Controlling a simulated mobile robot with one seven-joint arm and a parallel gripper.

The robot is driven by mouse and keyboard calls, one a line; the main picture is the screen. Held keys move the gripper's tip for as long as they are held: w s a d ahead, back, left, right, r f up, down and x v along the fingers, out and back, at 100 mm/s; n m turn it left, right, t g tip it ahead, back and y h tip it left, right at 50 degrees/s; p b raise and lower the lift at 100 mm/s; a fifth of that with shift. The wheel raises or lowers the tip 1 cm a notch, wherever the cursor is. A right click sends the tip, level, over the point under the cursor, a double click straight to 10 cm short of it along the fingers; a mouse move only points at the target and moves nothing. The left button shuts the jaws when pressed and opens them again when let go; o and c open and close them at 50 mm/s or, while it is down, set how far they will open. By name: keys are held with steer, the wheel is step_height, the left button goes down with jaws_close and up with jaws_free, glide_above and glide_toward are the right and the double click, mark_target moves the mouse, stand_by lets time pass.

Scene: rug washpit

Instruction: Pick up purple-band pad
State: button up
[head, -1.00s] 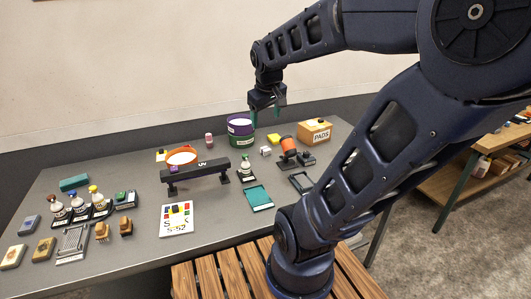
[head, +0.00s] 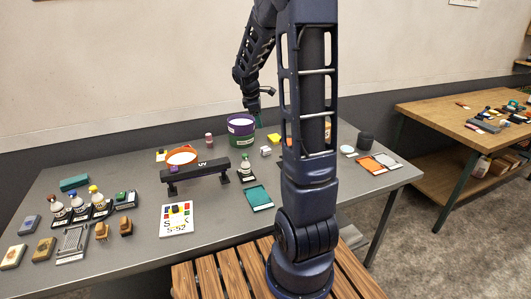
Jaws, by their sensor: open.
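My gripper (head: 256,114) is open and empty, with its green fingertips pointing down beside the right rim of a purple and green tub (head: 240,129) at the back of the grey table. A small whitish block (head: 265,151) with a hint of purple lies on the table just in front and to the right of the tub. It may be the purple-band pad, but it is too small to be sure. A yellow block (head: 274,138) lies close to it. My arm hides most of the box that read PADS, of which an orange-brown edge shows.
A black UV bar (head: 201,176) stands on legs before an orange-rimmed bowl (head: 182,158). A teal tray (head: 258,198) and a small bottle (head: 245,168) are nearby. Bottles and brushes fill the left side.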

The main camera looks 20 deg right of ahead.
mark_target(265, 148)
steer(key=shift+w+d+f+n+g+h, duration=0.15)
steer(key=shift+w+d+f+n, duration=1.4)
steer(key=shift+f, duration=2.4)
steer(key=shift+w+d+f+n+g+h, duration=0.2)
steer(key=shift+w+d+f+n, duration=0.55)
steer(key=shift+w+f, duration=2.3)
steer(key=shift+w+d+f+n+g+h, duration=0.15)
steer(key=shift+w+d+f+n, duration=1)
steer(key=shift+f, duration=3.65)
steer(key=shift+s+d+m, duration=0.1)
steer(key=shift+d+m, duration=0.05)
steer(key=shift+m, duration=0.1)
steer(key=shift+c, duration=0.2)
steer(key=c, duration=1)
